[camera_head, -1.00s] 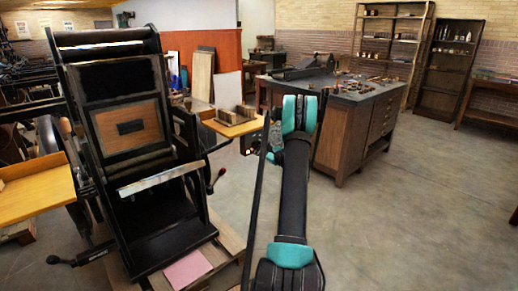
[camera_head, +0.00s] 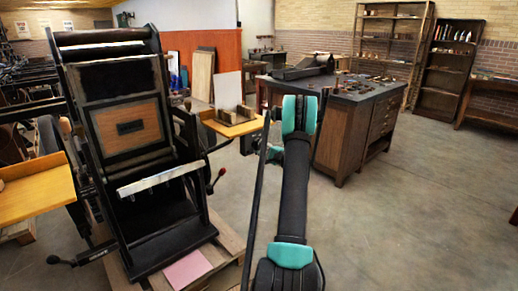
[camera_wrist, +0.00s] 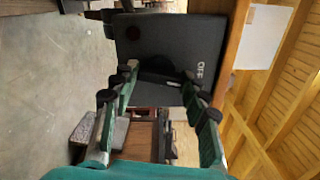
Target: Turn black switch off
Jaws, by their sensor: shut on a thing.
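In the wrist view a black box (camera_wrist: 150,35) with pale sideways lettering, which seems to read OFF, fills the top middle. A dark rounded part on it, the black switch (camera_wrist: 158,68), lies between the fingertips of my gripper (camera_wrist: 160,82). The fingers stand apart, one on each side of the switch, and are shut on it. The exact contact is hard to make out, dark on dark. In the head view my own arm hides most of my gripper, and I cannot make out the switch there.
A large black hand press (camera_head: 130,125) stands at the left, with a red-knobbed lever (camera_head: 217,178) on its right side. A wooden cabinet table (camera_head: 350,125) with tools is behind my arm. A small wooden table (camera_head: 232,126) stands between them. The floor at the right is clear.

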